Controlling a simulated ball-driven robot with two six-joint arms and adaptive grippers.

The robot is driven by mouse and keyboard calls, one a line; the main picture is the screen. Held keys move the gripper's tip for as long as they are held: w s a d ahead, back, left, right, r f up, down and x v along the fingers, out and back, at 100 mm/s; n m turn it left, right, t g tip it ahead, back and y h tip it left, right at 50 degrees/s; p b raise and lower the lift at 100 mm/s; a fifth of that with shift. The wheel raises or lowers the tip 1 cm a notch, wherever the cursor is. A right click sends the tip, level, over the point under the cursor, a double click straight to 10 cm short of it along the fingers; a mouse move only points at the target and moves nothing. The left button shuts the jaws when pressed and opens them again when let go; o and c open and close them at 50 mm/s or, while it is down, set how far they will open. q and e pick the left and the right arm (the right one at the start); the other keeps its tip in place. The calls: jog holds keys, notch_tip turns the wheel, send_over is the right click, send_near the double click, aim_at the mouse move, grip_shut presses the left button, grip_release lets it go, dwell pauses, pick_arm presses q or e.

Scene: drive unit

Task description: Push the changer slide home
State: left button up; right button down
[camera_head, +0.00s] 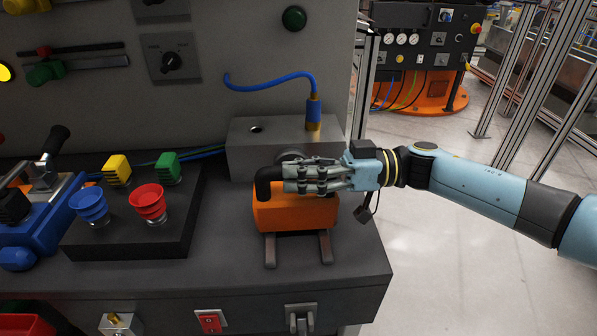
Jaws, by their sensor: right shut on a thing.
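The changer slide (295,216) is an orange block on two short dark rails (270,250) at the right end of the grey bench. A black bent handle (263,187) stands at its top. My right gripper (290,179) reaches in from the right and is shut at the handle, just above the orange block. Its fingers hide part of the handle. A grey block (250,155) stands right behind the slide, with a round dark hole in its front top. Whether the slide touches the grey block is hidden by my gripper. My left gripper is not in view.
A blue cable with a brass-ended plug (314,112) stands in the grey block. To the left, a black tray (180,222) holds red, blue, yellow and green pieces. A blue clamp device (38,215) is at the far left. Open floor lies right of the bench.

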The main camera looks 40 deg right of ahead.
jog(key=w+d+b, duration=0.3)
jog(key=w+d, duration=0.1)
jog(key=w, duration=0.2)
jog(key=shift+w, duration=0.25)
jog(key=c, duration=1.5)
grip_release()
jog(key=shift+r, duration=0.1)
jog(key=o, duration=0.4)
jog(key=shift+w, duration=0.2)
jog(key=shift+s, duration=0.2)
